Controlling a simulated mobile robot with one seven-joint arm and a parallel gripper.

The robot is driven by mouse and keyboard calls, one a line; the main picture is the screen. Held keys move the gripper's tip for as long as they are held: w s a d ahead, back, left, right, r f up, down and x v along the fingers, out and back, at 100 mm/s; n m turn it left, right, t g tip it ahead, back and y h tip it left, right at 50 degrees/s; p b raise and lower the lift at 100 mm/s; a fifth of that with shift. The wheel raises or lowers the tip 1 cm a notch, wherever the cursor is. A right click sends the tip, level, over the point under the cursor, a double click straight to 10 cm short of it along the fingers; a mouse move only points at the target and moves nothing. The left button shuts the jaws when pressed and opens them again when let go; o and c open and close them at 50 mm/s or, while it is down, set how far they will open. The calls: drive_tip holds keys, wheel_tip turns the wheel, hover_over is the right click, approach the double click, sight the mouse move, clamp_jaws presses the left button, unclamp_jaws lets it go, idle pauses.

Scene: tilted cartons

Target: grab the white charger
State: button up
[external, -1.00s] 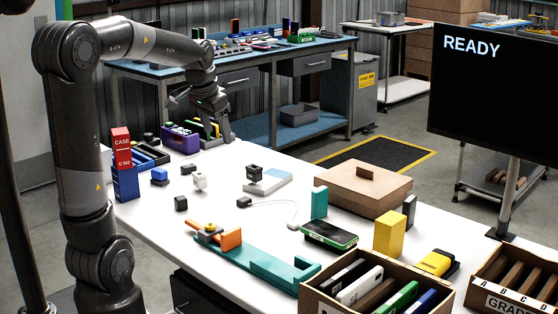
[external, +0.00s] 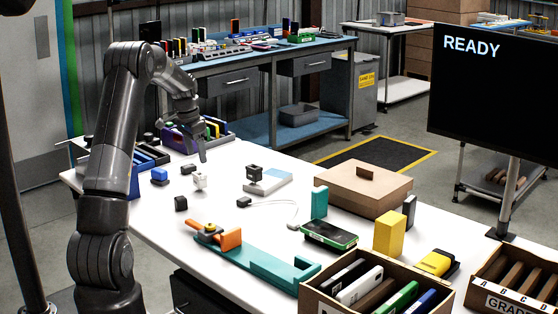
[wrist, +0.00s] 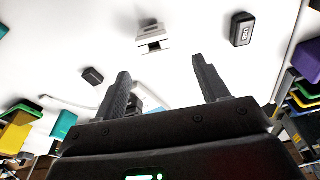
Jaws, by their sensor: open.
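The white charger (external: 199,181) is a small white block standing on the white table, left of the middle in the external view. In the wrist view a white block with a dark end (wrist: 152,38) lies beyond my fingertips and looks like the charger, though I cannot be sure. My gripper (external: 202,156) hangs over the table's back part, just above the charger in the picture, fingers pointing down. In the wrist view my gripper (wrist: 160,74) has its two fingers wide apart with nothing held between them.
Near the charger are dark cubes (external: 181,203), a blue block (external: 159,175) and a pale pad (external: 268,182) with a black cube. A purple organizer (external: 176,140) stands behind.

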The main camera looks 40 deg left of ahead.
sight(200, 179)
drive_tip(key=f, duration=0.4)
drive_tip(key=shift+w+d+f, duration=0.15)
drive_tip(key=shift+w+f, duration=0.1)
drive_tip(key=shift+w, duration=0.05)
drive_tip(key=shift+d+f, duration=0.2)
drive_tip(key=shift+f, duration=2.45)
drive_tip(key=shift+c, duration=0.6)
drive_tip(key=c, duration=0.9)
drive_tip(key=shift+c, duration=0.3)
drive_tip(key=shift+r, duration=0.15)
